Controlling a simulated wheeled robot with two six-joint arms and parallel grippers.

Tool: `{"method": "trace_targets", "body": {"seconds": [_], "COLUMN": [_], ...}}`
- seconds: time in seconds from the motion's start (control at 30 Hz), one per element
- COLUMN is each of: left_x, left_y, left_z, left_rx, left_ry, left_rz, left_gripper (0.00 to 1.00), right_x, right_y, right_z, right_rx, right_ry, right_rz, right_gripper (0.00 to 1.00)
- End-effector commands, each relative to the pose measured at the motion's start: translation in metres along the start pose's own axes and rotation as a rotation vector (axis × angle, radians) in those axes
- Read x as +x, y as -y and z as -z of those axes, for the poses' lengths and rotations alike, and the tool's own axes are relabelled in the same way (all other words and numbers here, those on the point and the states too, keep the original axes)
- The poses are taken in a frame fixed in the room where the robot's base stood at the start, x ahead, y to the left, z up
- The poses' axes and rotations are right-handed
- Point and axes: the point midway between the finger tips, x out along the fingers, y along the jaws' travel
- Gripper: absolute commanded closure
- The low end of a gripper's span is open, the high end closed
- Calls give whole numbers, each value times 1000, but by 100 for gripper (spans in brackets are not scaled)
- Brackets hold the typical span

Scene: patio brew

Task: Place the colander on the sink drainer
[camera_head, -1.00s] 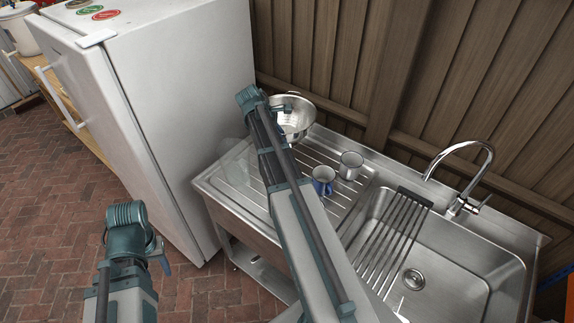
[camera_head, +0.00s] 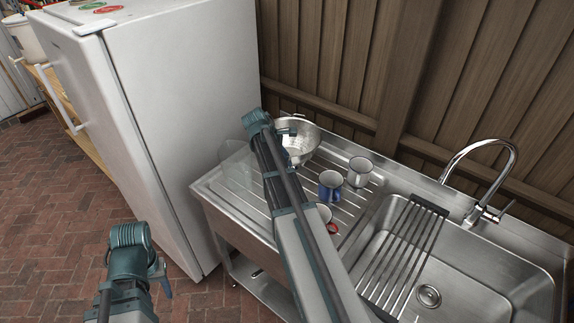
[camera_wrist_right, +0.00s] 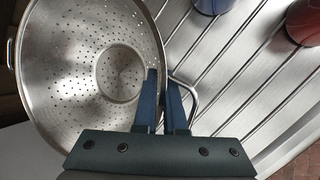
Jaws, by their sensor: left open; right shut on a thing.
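The silver perforated colander (camera_head: 303,146) is at the back left of the sink's ribbed metal drainer (camera_head: 228,190). My left gripper (camera_head: 163,277) is open and empty, low at the left, away from the sink.
A blue mug (camera_head: 331,187), a pale mug (camera_head: 360,169) and a red-handled mug (camera_head: 325,212) stand on the drainer, right of the colander. A slatted rack (camera_head: 405,250) spans the basin. The white fridge (camera_head: 175,120) borders the left; a wooden fence (camera_head: 340,60) is behind.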

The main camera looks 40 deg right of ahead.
Motion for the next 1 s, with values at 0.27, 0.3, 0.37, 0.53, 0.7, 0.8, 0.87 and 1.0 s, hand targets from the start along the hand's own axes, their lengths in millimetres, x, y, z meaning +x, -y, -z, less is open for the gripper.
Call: {"method": "trace_targets", "body": {"seconds": [0.27, 0.3, 0.37, 0.53, 0.7, 0.8, 0.87, 1.0], "left_x": [0, 2, 3, 2, 2, 1, 0, -7], "left_y": [0, 0, 0, 0, 0, 0, 0, 1], "left_z": [0, 0, 0, 0, 0, 0, 0, 0], "left_rx": [0, 0, 0, 0, 0, 0, 0, 0], "left_ry": [0, 0, 0, 0, 0, 0, 0, 0], "left_rz": [0, 0, 0, 0, 0, 0, 0, 0], "left_gripper": [50, 50, 50, 50, 50, 50, 50, 50], "right_x": [0, 2, 3, 2, 2, 1, 0, -8], "right_y": [0, 0, 1, 1, 1, 0, 0, -1], "right_z": [0, 1, 1, 1, 1, 0, 0, -1], "right_rx": [0, 0, 0, 0, 0, 0, 0, -1], "right_ry": [1, 1, 0, 0, 0, 0, 0, 0], "right_rz": [-1, -1, 0, 0, 0, 0, 0, 0], "right_gripper": [100, 100, 90, 62, 62, 62, 62, 62]}}
